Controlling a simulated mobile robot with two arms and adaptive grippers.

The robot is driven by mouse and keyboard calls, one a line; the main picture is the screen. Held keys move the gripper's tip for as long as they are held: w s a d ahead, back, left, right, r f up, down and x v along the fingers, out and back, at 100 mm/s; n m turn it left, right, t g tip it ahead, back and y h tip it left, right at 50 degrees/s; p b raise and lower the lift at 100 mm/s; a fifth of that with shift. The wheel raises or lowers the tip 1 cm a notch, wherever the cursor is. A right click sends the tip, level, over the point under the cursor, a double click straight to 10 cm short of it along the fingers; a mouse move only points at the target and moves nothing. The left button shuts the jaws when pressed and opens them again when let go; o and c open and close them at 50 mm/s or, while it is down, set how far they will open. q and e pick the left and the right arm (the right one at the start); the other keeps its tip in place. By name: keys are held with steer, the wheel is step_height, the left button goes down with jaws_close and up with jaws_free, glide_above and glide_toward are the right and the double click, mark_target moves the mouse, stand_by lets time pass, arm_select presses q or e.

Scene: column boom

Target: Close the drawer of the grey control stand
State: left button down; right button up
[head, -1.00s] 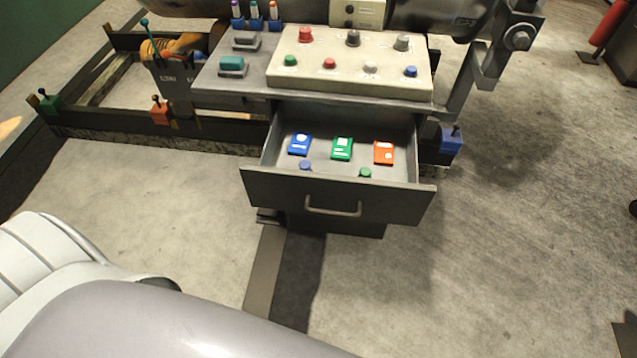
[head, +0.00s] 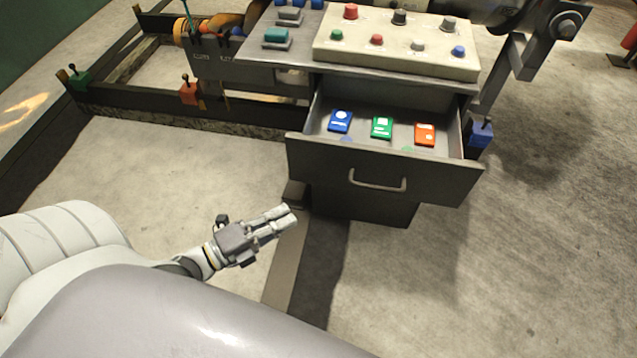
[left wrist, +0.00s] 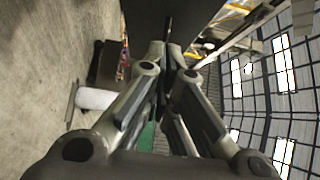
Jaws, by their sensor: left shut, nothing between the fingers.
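The grey control stand (head: 270,52) stands at the top middle of the head view. Its drawer (head: 330,158) is pulled out, with a bar handle (head: 378,184) on its dark front. Inside lie a blue card (head: 340,121), a green card (head: 382,128) and an orange card (head: 425,134). My left gripper (head: 288,215) is shut and empty, left of and apart from the drawer front in the picture. In the left wrist view the fingers (left wrist: 166,75) come together, with a dark panel beyond them that I cannot identify surely. My right gripper is not in view.
A pale button panel (head: 395,45) with several coloured buttons sits on the stand's top. A dark low frame (head: 130,98) runs along the left, bearing an orange block (head: 189,92) and a green block (head: 78,80). Open concrete floor lies in front and to the right.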

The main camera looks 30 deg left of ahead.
arm_select(q)
steer(key=shift+w+a+p+x, duration=0.3)
steer(key=shift+a+x, duration=0.15)
steer(key=shift+x, duration=1.7)
steer(key=shift+w+a+p+x, duration=0.25)
steer(key=shift+a+x, duration=0.15)
steer(key=shift+x, duration=1.75)
steer(key=shift+w+a+p+x, duration=0.15)
steer(key=shift+a+p+x, duration=0.25)
steer(key=shift+x, duration=1.75)
steer(key=shift+a, duration=0.1)
